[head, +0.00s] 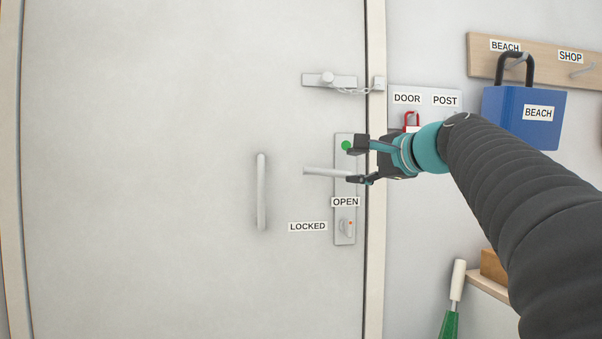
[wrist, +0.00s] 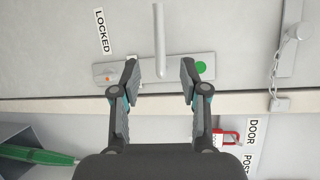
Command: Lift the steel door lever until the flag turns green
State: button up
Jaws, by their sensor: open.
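The steel door lever (head: 322,171) points left, about level, from its upright steel plate (head: 344,225) on the pale door. The round flag (head: 346,145) above it on the plate shows green. My gripper (head: 356,163) is open at the plate, one finger above the lever's line and one below. In the wrist view the lever (wrist: 159,38) runs between my spread fingers (wrist: 160,78), with a gap on both sides. The green flag (wrist: 201,67) shows beside one fingertip.
A turn knob (head: 346,227) sits low on the plate, near OPEN and LOCKED labels. A pull handle (head: 261,192) is left of the lever. A door chain (head: 350,90) hangs above. A blue bag (head: 500,110) and a shelf (head: 487,287) are on the right.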

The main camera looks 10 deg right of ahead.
aim_at(324, 171)
jog(key=p+x, duration=0.1)
jog(key=x, duration=1.1)
jog(key=shift+w+a+f+p, duration=0.1)
jog(key=shift+w+p, duration=0.2)
jog(key=shift+p, duration=0.05)
jog(key=shift+c, duration=0.2)
grip_shut()
